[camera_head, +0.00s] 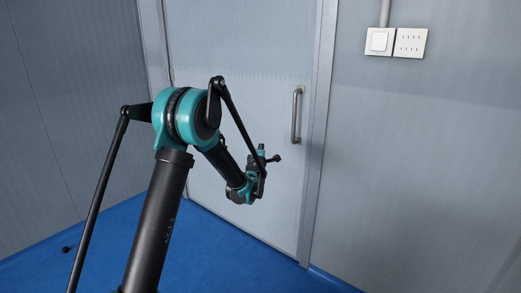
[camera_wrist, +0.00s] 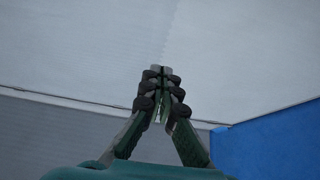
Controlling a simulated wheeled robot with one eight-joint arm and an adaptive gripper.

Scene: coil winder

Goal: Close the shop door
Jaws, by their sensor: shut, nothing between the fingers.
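The shop door (camera_head: 250,80) is a pale grey panel in the middle of the head view, standing in a metal frame. It looks shut or nearly so; I cannot tell whether a small gap is left. Its upright bar handle (camera_head: 297,115) is near the right edge. My gripper (camera_head: 272,158) is in front of the door, lower than the handle and left of it. In the wrist view my gripper (camera_wrist: 160,72) has its fingertips together and empty, pointing at a pale panel. Whether the tips touch it cannot be told. The handle does not show in the wrist view.
The right door post (camera_head: 318,120) is a metal strip. A white switch and socket plate (camera_head: 395,42) is on the wall to the right. The blue floor (camera_head: 200,255) is mostly clear, with a small dark object (camera_head: 66,249) at the left.

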